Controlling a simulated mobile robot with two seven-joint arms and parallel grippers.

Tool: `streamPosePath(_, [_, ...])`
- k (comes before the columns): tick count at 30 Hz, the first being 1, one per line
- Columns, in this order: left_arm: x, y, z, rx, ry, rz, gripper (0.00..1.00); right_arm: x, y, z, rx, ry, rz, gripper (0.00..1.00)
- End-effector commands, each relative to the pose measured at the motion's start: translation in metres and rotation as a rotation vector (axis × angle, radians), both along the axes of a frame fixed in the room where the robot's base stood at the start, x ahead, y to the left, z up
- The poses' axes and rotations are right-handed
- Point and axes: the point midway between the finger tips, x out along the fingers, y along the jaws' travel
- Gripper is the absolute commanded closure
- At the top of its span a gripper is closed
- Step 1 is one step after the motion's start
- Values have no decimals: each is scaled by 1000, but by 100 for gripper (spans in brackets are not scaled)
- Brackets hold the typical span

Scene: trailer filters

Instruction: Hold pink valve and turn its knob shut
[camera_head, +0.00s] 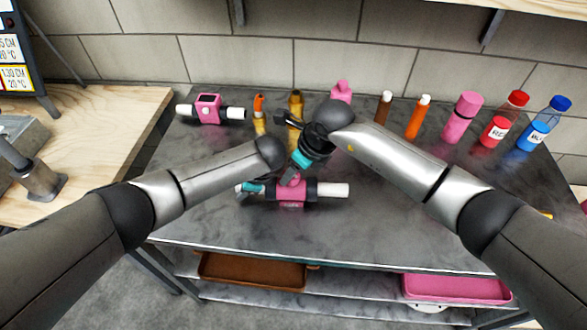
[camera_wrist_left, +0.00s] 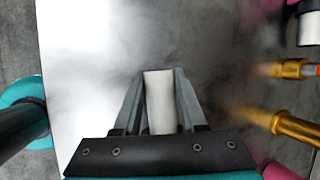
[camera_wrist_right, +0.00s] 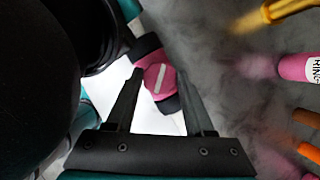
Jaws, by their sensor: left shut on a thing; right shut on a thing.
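The pink valve (camera_head: 291,191) lies near the front middle of the grey table, with black collars and a white pipe stub (camera_head: 333,190) on its right. My left gripper (camera_head: 250,187) is shut on its left white pipe end, which shows between the fingers in the left wrist view (camera_wrist_left: 160,100). My right gripper (camera_head: 296,172) comes down from above and is shut on the valve's knob. In the right wrist view the round pink knob (camera_wrist_right: 157,79) with a slanted white bar sits between the fingertips. My grippers partly hide the valve's left end and knob in the head view.
Another pink valve (camera_head: 209,108) with a white dial lies at the back left. Along the back stand orange and gold fittings, a pink bottle (camera_head: 462,117), a red bottle (camera_head: 504,119) and a blue bottle (camera_head: 544,123). The table's front left is clear.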

Motion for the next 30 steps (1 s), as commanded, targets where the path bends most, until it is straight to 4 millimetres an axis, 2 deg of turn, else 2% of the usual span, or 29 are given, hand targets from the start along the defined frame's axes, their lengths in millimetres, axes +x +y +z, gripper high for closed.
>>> streamPosePath(1, [0,0,0,1,1,2,100,1,0,0,0,-1,0,100])
streamPosePath(2, [0,0,0,1,1,2,100,1,0,0,0,-1,0,45])
streamPosePath(9, [0,0,0,1,1,2,100,0,0,0,1,-1,1,18])
streamPosePath(20, [0,0,0,1,0,0,100,0,-1,4,1,-2,2,16])
streamPosePath(26, [0,0,0,1,0,1,100,-5,-9,23,-1,-3,1,16])
streamPosePath(30, [0,0,0,1,0,1,100,-10,-16,47,0,-5,2,16])
